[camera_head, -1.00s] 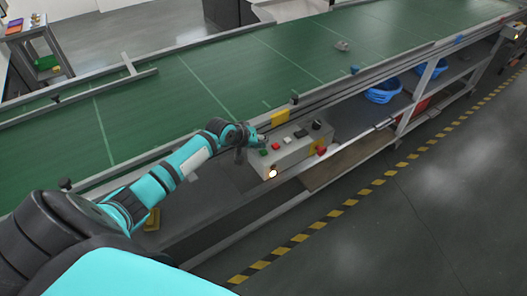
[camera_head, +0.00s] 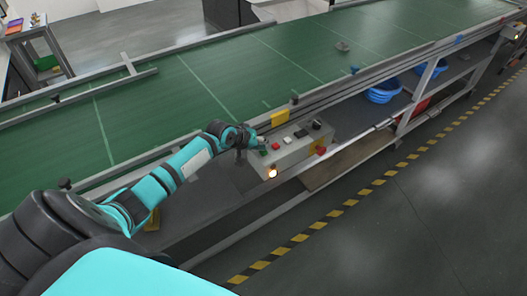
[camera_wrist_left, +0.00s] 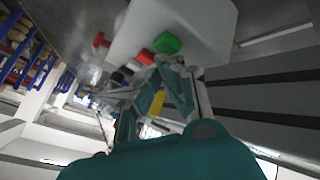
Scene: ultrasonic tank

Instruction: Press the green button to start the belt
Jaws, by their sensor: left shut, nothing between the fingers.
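The control box (camera_head: 293,158) sits on the near side of the conveyor, with several buttons on its sloped top. The green button (camera_head: 263,153) is at its left end, beside a red button (camera_head: 276,146). My left gripper (camera_head: 260,142) is shut and empty, just over the left end of the box, close to the green button. In the left wrist view, the green button (camera_wrist_left: 167,43) shows just beyond the fingertips of my left gripper (camera_wrist_left: 172,66). I cannot tell whether they touch it. My right gripper is not in view.
The green belt (camera_head: 200,95) runs behind the box and carries a small grey object (camera_head: 343,46). A red knob (camera_head: 321,150) and a glowing lamp (camera_head: 272,173) are on the box. Blue baskets (camera_head: 384,91) stand on the shelf under the belt. The floor in front is clear.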

